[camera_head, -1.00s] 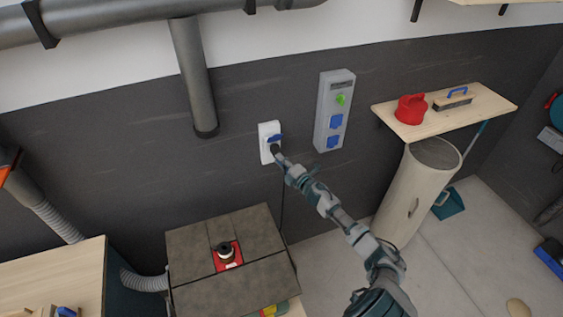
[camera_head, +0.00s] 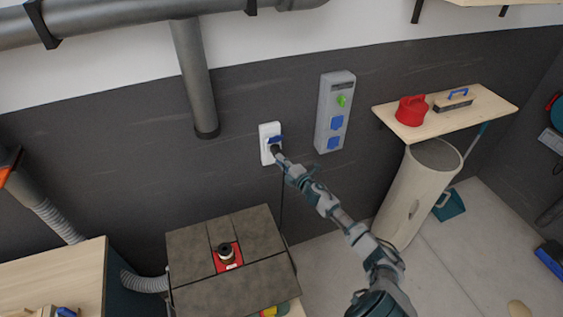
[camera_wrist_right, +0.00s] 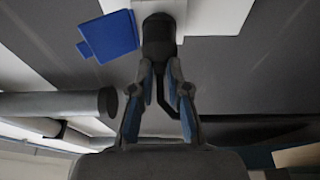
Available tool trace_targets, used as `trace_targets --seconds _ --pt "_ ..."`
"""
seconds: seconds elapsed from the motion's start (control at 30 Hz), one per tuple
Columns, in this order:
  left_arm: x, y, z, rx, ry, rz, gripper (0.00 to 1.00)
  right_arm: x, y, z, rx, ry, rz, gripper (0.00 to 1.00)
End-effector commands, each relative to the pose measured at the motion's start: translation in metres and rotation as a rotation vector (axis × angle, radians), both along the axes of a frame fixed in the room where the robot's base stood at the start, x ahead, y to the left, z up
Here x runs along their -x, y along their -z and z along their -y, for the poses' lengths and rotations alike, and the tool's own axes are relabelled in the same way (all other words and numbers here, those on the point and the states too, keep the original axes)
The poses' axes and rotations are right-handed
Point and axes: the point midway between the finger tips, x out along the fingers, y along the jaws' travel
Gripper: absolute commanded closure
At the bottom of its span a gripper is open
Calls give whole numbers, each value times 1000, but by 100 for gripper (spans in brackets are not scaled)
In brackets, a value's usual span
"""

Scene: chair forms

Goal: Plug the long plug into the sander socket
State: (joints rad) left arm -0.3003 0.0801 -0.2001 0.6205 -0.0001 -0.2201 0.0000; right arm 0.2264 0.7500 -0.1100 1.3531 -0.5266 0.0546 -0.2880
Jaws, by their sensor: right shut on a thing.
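A white wall socket (camera_head: 266,130) with a blue flap (camera_head: 274,140) is on the dark wall, left of the grey panel. My right gripper (camera_head: 279,157) is at its lower part. In the right wrist view, my right gripper (camera_wrist_right: 160,85) is shut on a black plug (camera_wrist_right: 158,38), whose far end meets the white socket face (camera_wrist_right: 195,14). The blue flap (camera_wrist_right: 108,36) stands open beside the plug. How deep the plug sits is hidden. A dark cable (camera_head: 281,205) hangs below the gripper. My left gripper is not in view.
A wooden shelf (camera_head: 480,113) holds a red can and a brush above a pale bin (camera_head: 405,205). A dark-topped table (camera_head: 190,245) stands below the socket.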

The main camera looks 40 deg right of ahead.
Motion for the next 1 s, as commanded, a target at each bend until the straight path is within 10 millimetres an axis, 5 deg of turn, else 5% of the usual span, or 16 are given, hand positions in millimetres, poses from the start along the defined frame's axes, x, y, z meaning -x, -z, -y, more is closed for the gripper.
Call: trace_targets --seconds 0.93,0.97,1.0 --pt "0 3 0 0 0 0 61 -10 0 5 -1 2 2 100" --pt "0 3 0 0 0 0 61 -10 0 5 -1 2 2 77" --pt "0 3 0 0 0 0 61 -10 0 5 -1 2 1 67"
